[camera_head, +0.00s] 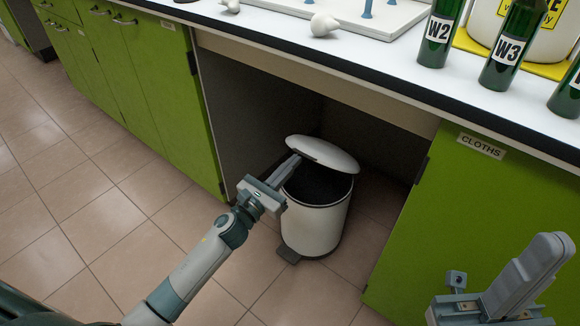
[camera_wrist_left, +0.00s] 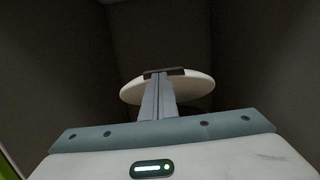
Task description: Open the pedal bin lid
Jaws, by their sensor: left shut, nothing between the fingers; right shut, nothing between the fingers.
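The white pedal bin (camera_head: 314,226) stands upright on the tiled floor under the counter. Its white lid (camera_head: 335,156) is raised and tilted, and the dark inside of the bin shows below it. The dark pedal (camera_head: 288,254) is at the bin's front base. My left gripper (camera_head: 297,158) is shut and empty, with its fingertips at the lid's front edge, seemingly touching it. In the left wrist view the shut fingers (camera_wrist_left: 159,95) reach up to the dark tab on the lid (camera_wrist_left: 190,88). My right gripper (camera_head: 552,245) is shut and empty at the lower right, far from the bin.
Green cabinets (camera_head: 150,75) flank the alcove, with a door marked CLOTHS (camera_head: 480,215) on the right. The floor (camera_head: 130,215) at left is clear.

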